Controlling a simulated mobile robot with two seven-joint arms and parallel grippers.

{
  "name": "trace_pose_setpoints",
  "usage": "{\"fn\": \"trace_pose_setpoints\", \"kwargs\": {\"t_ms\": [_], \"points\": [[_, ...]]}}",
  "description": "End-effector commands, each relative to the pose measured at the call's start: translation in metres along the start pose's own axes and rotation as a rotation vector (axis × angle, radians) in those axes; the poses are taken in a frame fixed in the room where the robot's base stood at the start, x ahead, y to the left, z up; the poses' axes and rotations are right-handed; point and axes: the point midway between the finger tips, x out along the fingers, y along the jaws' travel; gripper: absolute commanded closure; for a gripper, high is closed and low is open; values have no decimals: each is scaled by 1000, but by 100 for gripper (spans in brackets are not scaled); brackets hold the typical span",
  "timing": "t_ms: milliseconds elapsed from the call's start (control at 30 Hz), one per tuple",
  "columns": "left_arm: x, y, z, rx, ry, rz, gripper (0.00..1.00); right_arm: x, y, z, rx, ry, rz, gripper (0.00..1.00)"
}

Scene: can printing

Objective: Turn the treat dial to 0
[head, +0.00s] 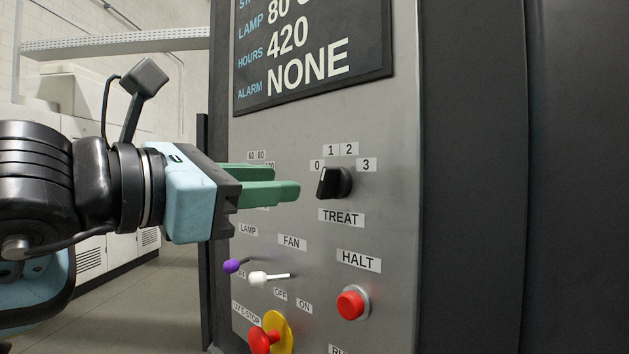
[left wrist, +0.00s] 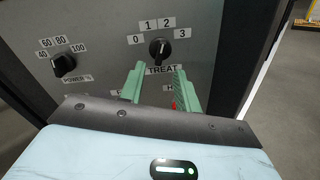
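The black treat dial (head: 335,182) is on the grey panel, above its TREAT label and below the marks 0, 1, 2 and 3. In the left wrist view the dial (left wrist: 159,51) has a white line that looks roughly upward, near 1 and 2; I cannot tell exactly which mark it meets. My left gripper (head: 297,190) points at the panel with its green fingers left of the dial in the head view. In the left wrist view its fingertips (left wrist: 158,68) are apart with nothing between them, just below the dial. My right gripper is not in view.
The power dial (left wrist: 64,64) sits left of the treat dial. Below are a purple-tipped lever (head: 233,266), a white-tipped lever (head: 258,279), a red HALT button (head: 352,303) and a red emergency stop (head: 263,340). A dark display (head: 310,50) is above.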

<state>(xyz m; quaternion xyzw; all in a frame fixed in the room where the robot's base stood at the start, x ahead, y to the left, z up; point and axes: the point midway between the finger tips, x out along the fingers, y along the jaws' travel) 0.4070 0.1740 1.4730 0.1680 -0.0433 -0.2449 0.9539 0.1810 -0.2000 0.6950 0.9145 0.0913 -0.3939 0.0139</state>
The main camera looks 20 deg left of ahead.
Motion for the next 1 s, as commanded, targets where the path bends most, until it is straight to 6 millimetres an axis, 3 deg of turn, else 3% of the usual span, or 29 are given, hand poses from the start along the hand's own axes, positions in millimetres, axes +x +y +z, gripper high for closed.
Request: {"fn": "trace_pose_setpoints", "kwargs": {"t_ms": [500,900,1000], "points": [[66,0,2,-1,-2,-2,67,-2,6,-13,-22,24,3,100],[74,0,0,-1,-1,-2,67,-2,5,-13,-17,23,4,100],[74,0,0,-1,-1,-2,80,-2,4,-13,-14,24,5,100]]}}
